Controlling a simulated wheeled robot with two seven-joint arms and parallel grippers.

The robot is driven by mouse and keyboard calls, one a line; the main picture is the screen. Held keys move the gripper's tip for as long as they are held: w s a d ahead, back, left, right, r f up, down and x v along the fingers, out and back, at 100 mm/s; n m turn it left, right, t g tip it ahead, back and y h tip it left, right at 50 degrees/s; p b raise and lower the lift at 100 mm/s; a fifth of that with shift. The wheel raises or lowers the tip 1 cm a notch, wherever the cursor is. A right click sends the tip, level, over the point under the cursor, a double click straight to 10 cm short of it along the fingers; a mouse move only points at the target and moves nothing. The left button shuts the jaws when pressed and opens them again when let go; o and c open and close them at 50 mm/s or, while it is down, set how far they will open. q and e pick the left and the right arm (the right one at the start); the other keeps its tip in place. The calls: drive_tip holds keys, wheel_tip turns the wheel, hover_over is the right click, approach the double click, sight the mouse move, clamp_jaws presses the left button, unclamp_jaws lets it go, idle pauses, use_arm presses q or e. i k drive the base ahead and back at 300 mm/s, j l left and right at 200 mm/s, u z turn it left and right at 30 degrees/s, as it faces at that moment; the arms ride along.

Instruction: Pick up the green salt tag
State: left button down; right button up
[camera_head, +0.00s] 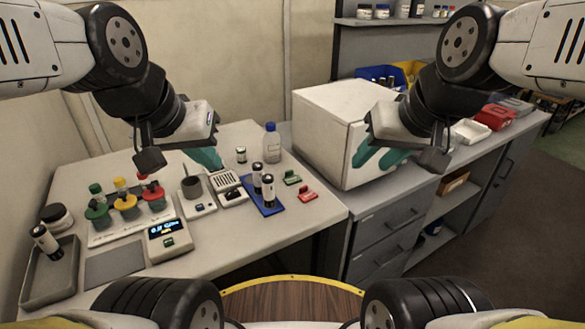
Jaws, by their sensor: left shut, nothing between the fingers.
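A small green tag (292,178) lies on the grey table, right of the blue mat and just behind a red tag (307,196). Another small green piece (168,242) shows on the scale; I cannot read lettering on either. My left gripper (208,160) has teal fingers, is shut and empty, and hangs above the back of the table, left of the green tag. My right gripper (378,158) has its teal fingers apart, in front of the white box and right of the tag. It appears open and empty.
A blue mat (277,207) holds dark cylinders. A blue-capped bottle (271,143) stands behind it. The scale (164,241), a grey tray (67,284) and a stand with coloured knobs (130,228) fill the left. A white box (335,130) stands right. The table's front right is clear.

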sight(290, 179)
drive_tip(key=l+u, duration=0.3)
drive_tip(key=u, duration=0.15)
drive_tip(key=l+u, duration=0.45)
drive_tip(key=i+j, duration=0.05)
drive_tip(key=j, duration=0.05)
